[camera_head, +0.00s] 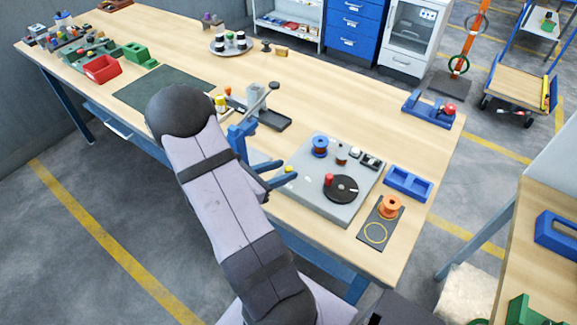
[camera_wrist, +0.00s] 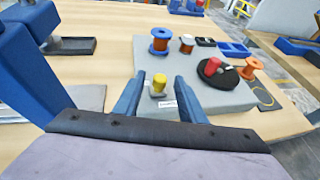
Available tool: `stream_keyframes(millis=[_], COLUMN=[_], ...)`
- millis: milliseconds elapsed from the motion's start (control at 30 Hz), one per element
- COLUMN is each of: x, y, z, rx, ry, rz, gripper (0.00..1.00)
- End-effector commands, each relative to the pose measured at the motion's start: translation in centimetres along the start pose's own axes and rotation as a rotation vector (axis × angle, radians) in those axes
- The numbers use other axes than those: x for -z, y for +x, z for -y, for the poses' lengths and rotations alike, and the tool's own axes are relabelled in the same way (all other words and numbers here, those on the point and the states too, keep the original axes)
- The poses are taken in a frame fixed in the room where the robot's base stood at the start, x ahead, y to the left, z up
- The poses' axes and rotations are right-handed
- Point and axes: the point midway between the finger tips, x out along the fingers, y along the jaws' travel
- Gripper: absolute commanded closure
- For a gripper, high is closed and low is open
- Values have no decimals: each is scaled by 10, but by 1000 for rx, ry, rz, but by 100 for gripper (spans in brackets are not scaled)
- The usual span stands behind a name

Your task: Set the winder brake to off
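The winder is a grey plate (camera_head: 318,207) on the workbench, with a black disc (camera_head: 341,189) bearing a red knob (camera_head: 328,180). A small yellow knob (camera_wrist: 159,82) on a dark base stands at the plate's near edge, behind a white label (camera_wrist: 168,104) too small to read. I cannot tell whether this is the brake or how it is set. My gripper (camera_head: 287,170) is open, with its blue fingers on either side of the yellow knob. In the wrist view, gaps show between the knob and both fingers (camera_wrist: 159,78).
A blue spool (camera_head: 320,146) and a smaller spool (camera_wrist: 187,43) stand at the plate's back. An orange spool (camera_head: 390,206) and a blue tray (camera_head: 408,184) are to its right.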

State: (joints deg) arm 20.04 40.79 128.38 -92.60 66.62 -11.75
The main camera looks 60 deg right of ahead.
Motion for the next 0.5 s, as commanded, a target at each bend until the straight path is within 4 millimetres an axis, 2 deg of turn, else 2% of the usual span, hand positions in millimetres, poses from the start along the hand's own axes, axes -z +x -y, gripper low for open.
stream_keyframes(millis=[200,500], x=[-1,0], y=[23,31], z=[1,0], rx=[3,0], ry=[0,1], rz=[-1,-1], gripper=[63,63])
